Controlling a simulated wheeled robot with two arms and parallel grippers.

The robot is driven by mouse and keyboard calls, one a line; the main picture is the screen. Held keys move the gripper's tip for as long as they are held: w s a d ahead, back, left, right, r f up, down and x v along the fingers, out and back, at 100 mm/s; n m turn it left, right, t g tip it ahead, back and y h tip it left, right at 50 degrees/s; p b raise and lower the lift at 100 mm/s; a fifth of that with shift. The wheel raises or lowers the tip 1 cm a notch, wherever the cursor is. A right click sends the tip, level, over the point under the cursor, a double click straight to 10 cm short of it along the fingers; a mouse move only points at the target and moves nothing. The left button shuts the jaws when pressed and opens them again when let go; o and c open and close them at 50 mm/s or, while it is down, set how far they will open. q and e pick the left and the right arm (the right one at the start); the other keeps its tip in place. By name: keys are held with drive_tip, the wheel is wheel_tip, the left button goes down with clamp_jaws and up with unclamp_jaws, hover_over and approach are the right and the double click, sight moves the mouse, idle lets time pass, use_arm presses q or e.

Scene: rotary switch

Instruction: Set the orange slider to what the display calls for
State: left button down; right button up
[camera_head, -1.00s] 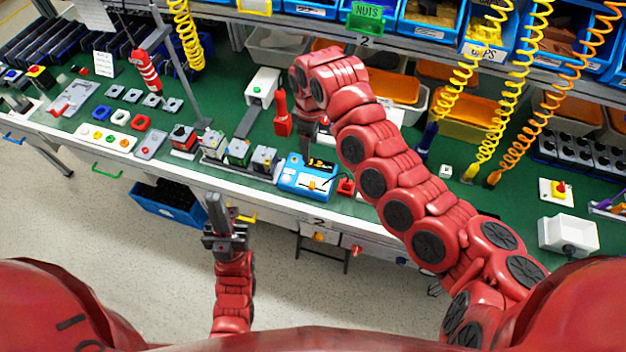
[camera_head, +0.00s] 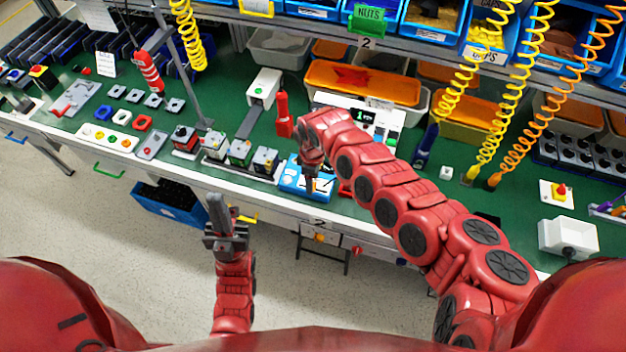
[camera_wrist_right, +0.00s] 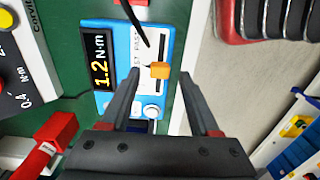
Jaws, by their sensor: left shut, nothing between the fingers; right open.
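The blue device (camera_head: 296,177) stands near the front edge of the green bench. In the right wrist view its display (camera_wrist_right: 100,60) reads 1.2 N·m. The orange slider (camera_wrist_right: 160,70) sits on the white scale panel (camera_wrist_right: 140,80) beside the display. My right gripper (camera_wrist_right: 166,85) is open, its fingers on either side of the device with the slider between and just beyond the tips. My left gripper (camera_head: 219,205) is shut and empty, in front of the bench.
A white unit with a lit display (camera_head: 366,118) stands behind my right arm. A blue crate (camera_head: 170,205) is on the floor.

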drive_tip(key=shift+f, duration=0.75)
clamp_jaws()
idle(0.9)
